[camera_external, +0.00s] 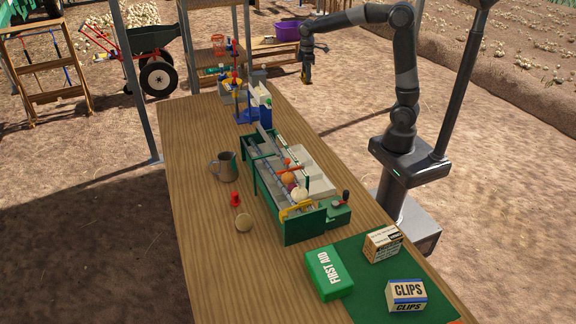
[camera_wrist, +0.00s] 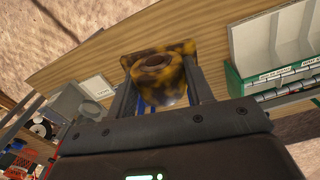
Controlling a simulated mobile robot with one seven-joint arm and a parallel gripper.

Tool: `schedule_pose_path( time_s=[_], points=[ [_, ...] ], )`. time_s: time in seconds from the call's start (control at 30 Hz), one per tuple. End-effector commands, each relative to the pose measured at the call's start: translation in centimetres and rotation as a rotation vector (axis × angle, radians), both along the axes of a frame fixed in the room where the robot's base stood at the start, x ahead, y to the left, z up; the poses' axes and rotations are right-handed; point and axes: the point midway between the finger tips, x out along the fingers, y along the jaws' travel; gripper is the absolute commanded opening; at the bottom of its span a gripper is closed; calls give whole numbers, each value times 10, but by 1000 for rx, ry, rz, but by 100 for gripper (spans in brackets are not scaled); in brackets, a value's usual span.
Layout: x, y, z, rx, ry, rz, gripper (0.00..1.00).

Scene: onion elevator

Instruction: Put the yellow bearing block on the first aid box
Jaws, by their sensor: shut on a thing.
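My gripper (camera_external: 306,76) is at the top of the external view, beyond the far right edge of the table. In the wrist view it is shut on the yellow bearing block (camera_wrist: 160,78), which has dark patches and a round bore and sits between both fingers. In the external view the block is small and mostly hidden at the fingertips. The green first aid box (camera_external: 328,273) with white lettering lies on the green mat at the near end of the table, far from my gripper.
On the mat (camera_external: 363,290) are a clips box (camera_external: 406,295) and another carton (camera_external: 383,244). Bottles and bins crowd the far end.

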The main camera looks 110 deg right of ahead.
Motion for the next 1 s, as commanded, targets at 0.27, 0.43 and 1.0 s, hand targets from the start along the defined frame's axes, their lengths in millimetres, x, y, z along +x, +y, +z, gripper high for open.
schedule_pose_path(
  time_s=[0.27, 0.43, 1.0],
  points=[
    [26, 12, 30, -2, 2, 74, 11],
    [61, 31, 33, -6, 3, 176, 11],
    [230, 206, 41, -13, 10, 764, 11]
  ],
)
